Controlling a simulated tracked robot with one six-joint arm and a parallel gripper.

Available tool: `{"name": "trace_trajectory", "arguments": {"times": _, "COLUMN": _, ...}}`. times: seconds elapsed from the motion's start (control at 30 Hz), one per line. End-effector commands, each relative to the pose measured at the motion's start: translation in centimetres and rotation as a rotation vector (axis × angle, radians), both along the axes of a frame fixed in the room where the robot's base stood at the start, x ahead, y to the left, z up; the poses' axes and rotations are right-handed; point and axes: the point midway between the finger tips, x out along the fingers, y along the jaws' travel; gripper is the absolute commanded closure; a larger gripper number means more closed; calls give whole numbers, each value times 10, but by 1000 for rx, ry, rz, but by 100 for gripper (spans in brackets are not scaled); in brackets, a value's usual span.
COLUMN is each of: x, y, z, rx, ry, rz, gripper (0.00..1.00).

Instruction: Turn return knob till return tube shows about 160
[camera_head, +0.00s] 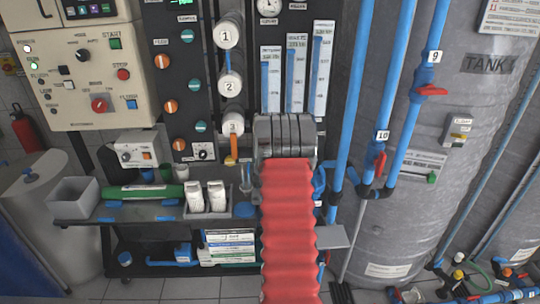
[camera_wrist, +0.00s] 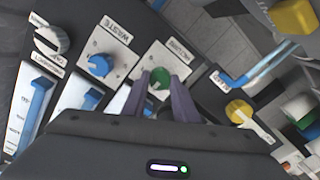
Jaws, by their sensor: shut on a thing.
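A green knob (camera_wrist: 158,82) on a white labelled plate is between the two fingers of my gripper (camera_wrist: 160,77), which are shut on it in the wrist view. The plate's word is too blurred to read surely. A blue knob (camera_wrist: 100,65) marked WASTE and a white knob (camera_wrist: 50,40) are on plates to its left. In the head view, three flow tubes with blue columns stand above my arm: the left tube (camera_head: 270,80), the middle tube (camera_head: 296,76) and the right tube (camera_head: 320,72). Their readings are too small to read. My arm hides the knobs and fingers there.
A yellow valve handle (camera_wrist: 238,111) and blue pipe lie right of the green knob in the wrist view. In the head view, blue pipes with a red valve handle (camera_head: 380,163) run right of the tubes, before a large grey tank (camera_head: 450,120). A bench (camera_head: 140,209) stands at left.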

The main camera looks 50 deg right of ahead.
Motion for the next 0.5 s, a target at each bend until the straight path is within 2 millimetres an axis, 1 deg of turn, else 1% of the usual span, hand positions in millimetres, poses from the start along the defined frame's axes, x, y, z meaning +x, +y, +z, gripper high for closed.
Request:
{"name": "trace_trajectory", "arguments": {"times": 0.2, "x": 0, "y": 1, "z": -1, "rx": -122, "ry": 139, "rz": 1, "gripper": 96}}
{"name": "trace_trajectory", "arguments": {"times": 0.5, "x": 1, "y": 1, "z": -1, "rx": -245, "ry": 281, "rz": 2, "gripper": 96}}
